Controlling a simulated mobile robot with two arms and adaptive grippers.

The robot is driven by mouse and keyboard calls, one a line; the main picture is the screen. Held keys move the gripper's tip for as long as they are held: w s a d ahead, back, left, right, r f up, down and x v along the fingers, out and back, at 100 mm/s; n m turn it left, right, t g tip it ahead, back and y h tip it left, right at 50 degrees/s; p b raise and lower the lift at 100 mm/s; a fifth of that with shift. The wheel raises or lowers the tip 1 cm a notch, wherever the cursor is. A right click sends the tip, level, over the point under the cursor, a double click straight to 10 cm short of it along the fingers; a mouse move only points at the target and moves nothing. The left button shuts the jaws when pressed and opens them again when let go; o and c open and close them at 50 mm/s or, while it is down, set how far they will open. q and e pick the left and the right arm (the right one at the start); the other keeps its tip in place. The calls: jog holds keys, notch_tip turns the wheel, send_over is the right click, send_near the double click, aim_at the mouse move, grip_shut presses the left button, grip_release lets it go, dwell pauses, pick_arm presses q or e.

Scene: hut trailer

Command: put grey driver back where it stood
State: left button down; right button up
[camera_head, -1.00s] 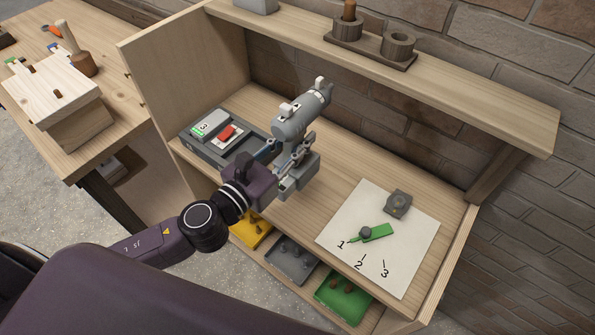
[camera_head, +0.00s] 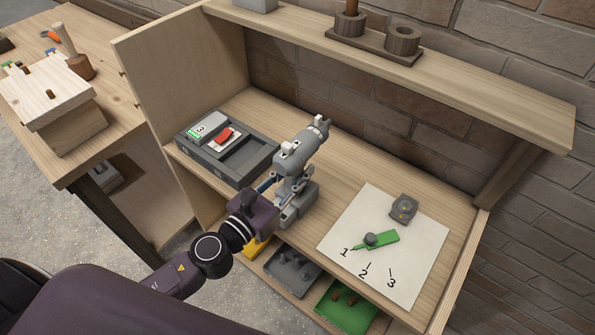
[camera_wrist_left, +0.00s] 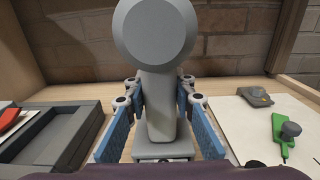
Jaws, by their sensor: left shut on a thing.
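The grey driver (camera_head: 302,150) is upright, with a rounded barrel on top and a block-like foot below. My left gripper (camera_head: 276,180) is shut on its handle from the front left. In the left wrist view, the driver (camera_wrist_left: 160,30) fills the middle, and its handle stands between the blue finger pads of my left gripper (camera_wrist_left: 160,95). The driver's foot is by the bench top's front edge, right of the dark grey tray. I cannot tell whether the foot touches the wood. My right gripper is not in view.
The dark grey tray (camera_head: 248,165) holds a grey block marked 3 and a red piece. A white sheet (camera_head: 420,250) numbered 1 to 3 carries a green pointer (camera_head: 378,240) and a grey block (camera_head: 403,207). Bins sit below. Bare bench top (camera_head: 345,170) lies between driver and sheet.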

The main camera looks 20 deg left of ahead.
pick_arm(q)
jog(key=shift+r, duration=0.1)
jog(key=c, duration=1.6)
grip_release()
jog(key=shift+b+v, duration=3.6)
jog(key=shift+v, duration=2.45)
